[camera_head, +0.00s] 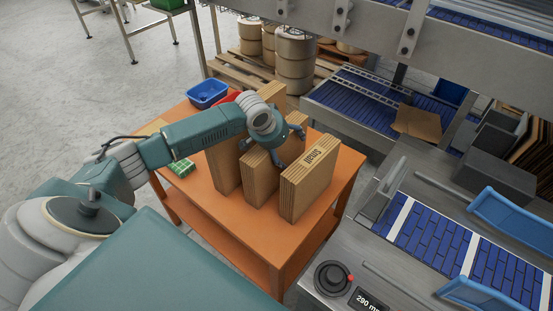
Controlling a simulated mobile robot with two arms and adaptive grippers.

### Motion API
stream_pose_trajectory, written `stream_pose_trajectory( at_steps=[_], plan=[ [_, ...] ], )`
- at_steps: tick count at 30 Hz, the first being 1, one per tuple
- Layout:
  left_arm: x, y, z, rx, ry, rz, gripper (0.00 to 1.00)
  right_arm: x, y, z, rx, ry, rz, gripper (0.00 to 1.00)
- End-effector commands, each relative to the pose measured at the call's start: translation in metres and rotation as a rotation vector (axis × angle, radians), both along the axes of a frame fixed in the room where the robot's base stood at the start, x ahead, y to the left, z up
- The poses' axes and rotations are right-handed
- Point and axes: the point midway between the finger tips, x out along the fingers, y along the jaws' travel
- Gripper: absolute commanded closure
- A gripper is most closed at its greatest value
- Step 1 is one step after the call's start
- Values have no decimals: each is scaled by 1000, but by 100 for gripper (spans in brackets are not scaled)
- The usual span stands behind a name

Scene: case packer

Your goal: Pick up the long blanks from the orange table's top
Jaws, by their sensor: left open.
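The orange table (205,222) stands in the middle of the view. Several bundles of brown cardboard blanks stand upright on it. A tall bundle (222,168) is at the left, partly behind my arm. A shorter bundle (257,182) is in the middle. Another bundle (308,182), at the right, has dark lettering that seems to read "Small". One more tall bundle (272,94) shows behind my wrist. My left gripper (290,147) is open and empty, pointing down above and beside the middle bundle. I cannot tell whether it touches it. My right gripper is out of view.
A blue bin (207,93), a partly hidden red bin and a green-patterned item (181,167) are on the table's left side. A conveyor with blue belt (430,235) and blue guides is at the right. Pallets with rolls (294,60) stand behind. Open floor lies at left.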

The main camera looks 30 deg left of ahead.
Motion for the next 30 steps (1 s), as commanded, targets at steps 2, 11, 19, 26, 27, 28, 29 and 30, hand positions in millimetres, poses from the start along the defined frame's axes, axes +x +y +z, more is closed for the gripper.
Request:
stream_pose_trajectory(
  at_steps=[2,11,19,26,27,28,29,30],
  plan=[
    [0,0,0,0,0,0,14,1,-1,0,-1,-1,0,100],
    [0,0,0,1,0,0,54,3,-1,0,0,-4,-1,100],
    [1,0,2,0,-3,0,96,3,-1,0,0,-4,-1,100],
    [1,0,2,0,-3,-1,96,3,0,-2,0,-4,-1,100],
    [1,0,2,1,-3,0,96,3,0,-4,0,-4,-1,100],
    [1,1,3,1,-4,0,96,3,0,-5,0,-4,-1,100],
    [2,1,4,2,-5,0,96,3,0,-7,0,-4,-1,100],
    [2,1,6,1,-6,0,96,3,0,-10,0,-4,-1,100]
  ],
)
